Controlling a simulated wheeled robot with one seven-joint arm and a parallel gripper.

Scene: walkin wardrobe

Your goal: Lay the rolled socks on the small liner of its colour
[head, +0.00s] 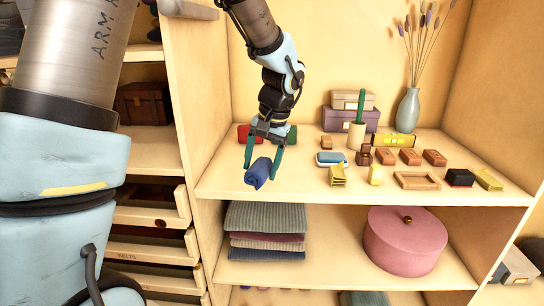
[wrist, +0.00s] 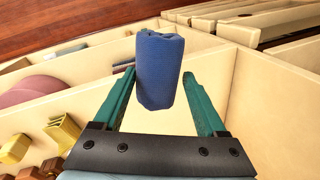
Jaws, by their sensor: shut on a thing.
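The rolled socks (head: 258,174) are a dark blue roll. My gripper (head: 261,170) is shut on them and holds them in the air in front of the shelf, near its left part. In the wrist view the socks (wrist: 159,70) stand out between the two green fingers of my gripper (wrist: 160,75). A small blue flat piece with a pale rim (head: 331,158), which looks like the liner of the same colour, lies on the shelf to the right of my gripper. A red piece (head: 243,132) and a green piece (head: 291,138) lie behind my gripper, partly hidden by it.
The shelf (head: 225,187) also bears brown blocks (head: 411,157), yellow pieces (head: 376,174), stacked boxes (head: 345,120) and a vase (head: 408,110). Below are folded cloths (head: 266,217) and a pink round box (head: 404,240). Open drawers (head: 150,216) stand at left. The shelf's front left is clear.

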